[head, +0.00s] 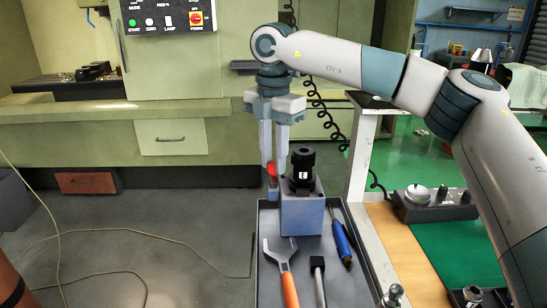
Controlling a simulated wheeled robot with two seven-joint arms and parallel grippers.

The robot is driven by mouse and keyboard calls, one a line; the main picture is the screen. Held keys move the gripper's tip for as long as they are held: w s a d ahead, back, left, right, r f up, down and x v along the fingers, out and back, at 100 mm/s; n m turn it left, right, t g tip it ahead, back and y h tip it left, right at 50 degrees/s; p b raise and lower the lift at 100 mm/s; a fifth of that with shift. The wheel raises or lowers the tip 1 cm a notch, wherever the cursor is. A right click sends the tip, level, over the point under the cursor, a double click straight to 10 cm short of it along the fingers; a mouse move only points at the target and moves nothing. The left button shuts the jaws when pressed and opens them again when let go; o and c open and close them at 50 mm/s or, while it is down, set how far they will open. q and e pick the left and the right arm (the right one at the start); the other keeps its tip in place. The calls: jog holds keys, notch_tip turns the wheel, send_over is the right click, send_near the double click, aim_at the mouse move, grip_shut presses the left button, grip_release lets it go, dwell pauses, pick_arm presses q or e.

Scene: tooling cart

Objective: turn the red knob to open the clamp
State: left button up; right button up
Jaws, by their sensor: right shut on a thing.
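The red knob (271,169) sits on the left side of the grey clamp block (300,214). My right gripper (273,172) comes down from above, with its fingers at the knob; it is shut on the knob, which the fingers partly hide. A black cylindrical part (303,165) with a white mark stands upright in the top of the clamp. I cannot tell how far the clamp's jaws are apart. My left gripper is not in view.
The clamp stands on a dark tray (262,270) of the cart. A wrench with an orange handle (289,290), a black-headed tool (317,265) and a blue-handled tool (342,242) lie near it. A wooden table with a green mat (455,250) is at right. Floor at left is mostly clear.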

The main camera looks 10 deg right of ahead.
aim_at(273, 163)
jog(key=o, duration=1.1)
jog(key=shift+c, duration=0.2)
jog(key=shift+r, duration=0.1)
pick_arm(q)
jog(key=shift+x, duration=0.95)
pick_arm(e)
notch_tip(273, 163, up, 17)
jog(key=shift+r, duration=0.15)
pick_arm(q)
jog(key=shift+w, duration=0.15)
